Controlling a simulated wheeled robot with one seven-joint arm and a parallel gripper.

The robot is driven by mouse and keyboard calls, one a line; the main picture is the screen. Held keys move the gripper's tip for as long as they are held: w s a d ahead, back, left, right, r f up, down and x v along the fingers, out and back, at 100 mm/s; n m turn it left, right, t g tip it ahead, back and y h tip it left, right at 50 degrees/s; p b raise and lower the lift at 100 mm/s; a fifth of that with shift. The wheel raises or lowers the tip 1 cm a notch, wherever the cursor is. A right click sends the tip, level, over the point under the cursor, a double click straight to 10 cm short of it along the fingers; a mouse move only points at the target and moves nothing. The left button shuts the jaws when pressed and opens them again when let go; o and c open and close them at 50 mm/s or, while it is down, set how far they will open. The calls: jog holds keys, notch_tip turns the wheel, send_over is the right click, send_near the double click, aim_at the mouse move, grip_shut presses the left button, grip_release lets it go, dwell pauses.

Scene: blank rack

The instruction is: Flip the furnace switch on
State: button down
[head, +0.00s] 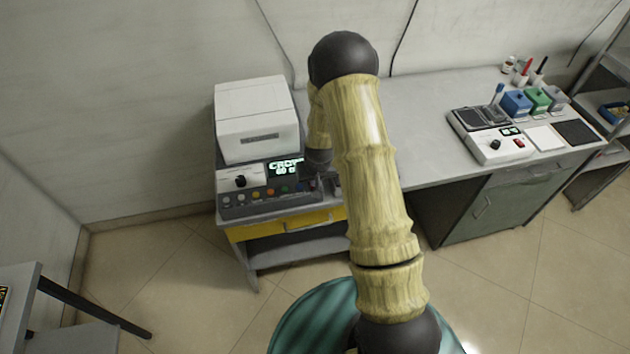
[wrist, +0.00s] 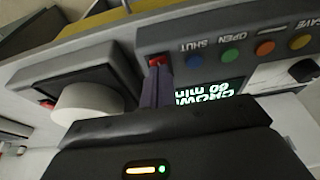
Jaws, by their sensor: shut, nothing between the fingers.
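The furnace (head: 257,118) is a white box at the left end of the bench, above a dark panel with a row of coloured buttons (head: 255,194). In the wrist view a small red switch (wrist: 156,61) sits in this panel, beside the blue SHUT button (wrist: 193,61). My gripper (wrist: 156,75) is shut and empty, its fingertips right at the red switch. I cannot tell whether they touch it, or which way it is set. In the head view my arm and gripper hide the switch.
A white knob (wrist: 87,105) on a dark plate lies left of the fingers in the wrist view. A lit green display (head: 284,168) is on the furnace. A scale-like instrument (head: 497,146) and coloured blocks (head: 516,103) stand on the right bench. The bench middle is clear.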

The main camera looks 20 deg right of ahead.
jog(key=shift+w+r, duration=0.2)
jog(key=shift+w, duration=0.2)
notch_tip(320, 180, up, 4)
jog(key=p, duration=0.2)
jog(key=shift+f+p, duration=0.15)
jog(key=shift+p, duration=0.2)
jog(key=shift+s+r, duration=0.15)
jog(key=shift+r, duration=0.2)
jog(key=s+b+v, duration=0.2)
jog(key=v, duration=0.7)
jog(key=shift+b, duration=0.3)
jog(key=shift+f, duration=0.15)
jog(key=shift+s, duration=0.1)
